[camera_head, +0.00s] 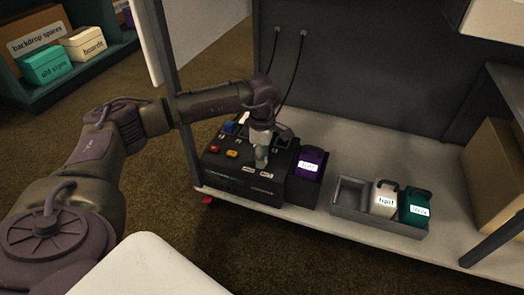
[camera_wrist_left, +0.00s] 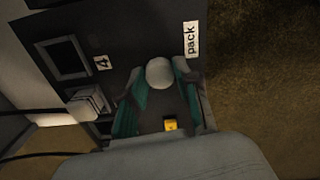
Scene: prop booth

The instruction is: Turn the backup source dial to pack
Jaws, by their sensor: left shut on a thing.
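The black control box (camera_head: 245,180) stands on the pale platform, with coloured buttons on its top. My left gripper (camera_head: 261,154) points down onto the box top, near its front edge. In the left wrist view its teal fingers sit either side of a pale round dial knob (camera_wrist_left: 160,73), and it is shut on this dial. The "pack" label (camera_wrist_left: 191,39) lies just beside the knob, on the box top. The fingers hide the knob's sides, and its pointing direction cannot be made out. My right gripper is not in view.
A purple pack (camera_head: 312,158) sits in a holder right of the box. A grey tray (camera_head: 348,205) holds a white pack (camera_head: 383,198) and a teal pack (camera_head: 416,206). Two black cables hang behind the box. Cardboard boxes stand at the far right.

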